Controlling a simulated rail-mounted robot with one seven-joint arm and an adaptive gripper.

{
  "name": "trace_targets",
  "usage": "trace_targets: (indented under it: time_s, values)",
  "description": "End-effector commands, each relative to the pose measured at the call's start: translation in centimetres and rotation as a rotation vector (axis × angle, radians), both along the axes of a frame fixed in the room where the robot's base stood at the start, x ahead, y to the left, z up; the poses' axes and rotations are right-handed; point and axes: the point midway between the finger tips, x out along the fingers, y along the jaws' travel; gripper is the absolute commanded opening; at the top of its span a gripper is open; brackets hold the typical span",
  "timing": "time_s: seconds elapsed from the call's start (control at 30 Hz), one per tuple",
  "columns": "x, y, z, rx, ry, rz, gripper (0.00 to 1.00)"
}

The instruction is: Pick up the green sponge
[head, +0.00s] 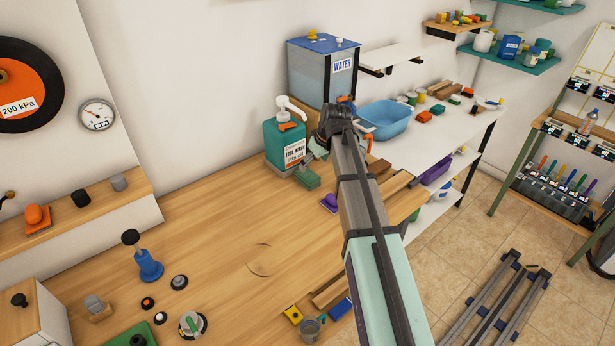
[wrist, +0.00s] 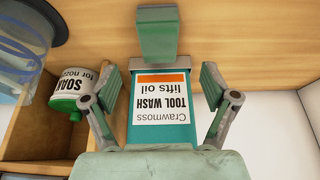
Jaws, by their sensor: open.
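The green sponge (head: 307,180) shows as a dull green block low in front of the teal tool wash bottle (head: 284,140), near the back of the wooden bench. In the wrist view the green block (wrist: 156,32) is at the top centre, ahead of my fingers and lined up between them. My gripper (head: 316,154) is close above it in the head view, partly hidden by my arm. In the wrist view my gripper (wrist: 158,75) has its two fingers spread wide, with nothing held. The bottle (wrist: 158,105) shows upside down behind the gap. I cannot tell whether block and bottle touch.
A water tank (head: 323,75) stands behind the bottle. A blue basin (head: 385,120) and small coloured blocks are on the white shelf at right. A purple block (head: 329,203) lies near the sponge. A soap container (wrist: 75,95) shows left in the wrist view. The bench middle (head: 225,225) is clear.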

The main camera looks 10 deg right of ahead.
Motion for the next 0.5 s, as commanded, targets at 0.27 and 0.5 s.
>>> trace_targets:
  time_s: [0.27, 0.5]
  values:
    - [1.2, 0.6, -3.1, 0.0, 0.001, -0.001, 0.85]
    - [1.5, 0.7, -3.9, -0.001, 0.002, -0.001, 0.85]
